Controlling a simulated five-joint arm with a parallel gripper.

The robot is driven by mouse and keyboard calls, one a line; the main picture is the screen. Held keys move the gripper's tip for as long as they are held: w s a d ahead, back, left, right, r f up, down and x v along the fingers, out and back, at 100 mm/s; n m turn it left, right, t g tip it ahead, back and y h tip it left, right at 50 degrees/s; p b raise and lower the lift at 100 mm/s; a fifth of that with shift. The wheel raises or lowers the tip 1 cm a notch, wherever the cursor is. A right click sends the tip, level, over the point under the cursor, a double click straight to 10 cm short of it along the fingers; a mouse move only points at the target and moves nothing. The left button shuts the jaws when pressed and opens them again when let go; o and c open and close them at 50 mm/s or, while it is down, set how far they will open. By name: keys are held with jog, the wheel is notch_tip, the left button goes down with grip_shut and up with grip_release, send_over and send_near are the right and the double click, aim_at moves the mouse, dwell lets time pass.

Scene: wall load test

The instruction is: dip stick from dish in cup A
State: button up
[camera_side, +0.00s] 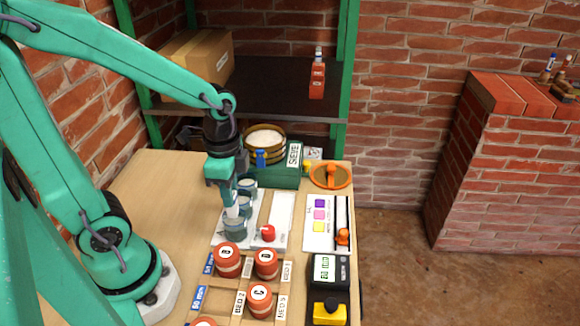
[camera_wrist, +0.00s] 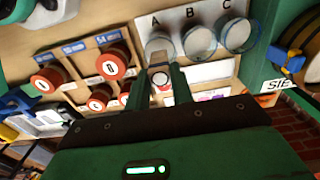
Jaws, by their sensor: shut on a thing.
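My gripper (camera_side: 230,203) points down over the row of cups and is shut on a thin, pale stick (camera_side: 232,212). In the wrist view the fingers (camera_wrist: 161,88) close around it, and its round end (camera_wrist: 160,78) shows between them. Cup A (camera_side: 235,230), clear and bluish, is the front cup of the row, also in the wrist view (camera_wrist: 158,44). The stick's lower end is at cup A; I cannot tell whether it is inside or above. Cups B (camera_wrist: 200,42) and C (camera_wrist: 236,35) stand beside it. A long white tray (camera_side: 281,212), possibly the dish, lies right of the cups.
Red lidded jars (camera_side: 228,260) stand in a wooden rack in front. A red knob-like thing (camera_side: 267,233) is close right of cup A. A green box with a label (camera_side: 293,155) and a sieve (camera_side: 265,140) stand behind. The table's left side is clear.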

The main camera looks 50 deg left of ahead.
jog(key=shift+f, duration=2.35)
jog(key=shift+r, duration=0.15)
dwell(1.2)
jog(key=shift+r, duration=3.45)
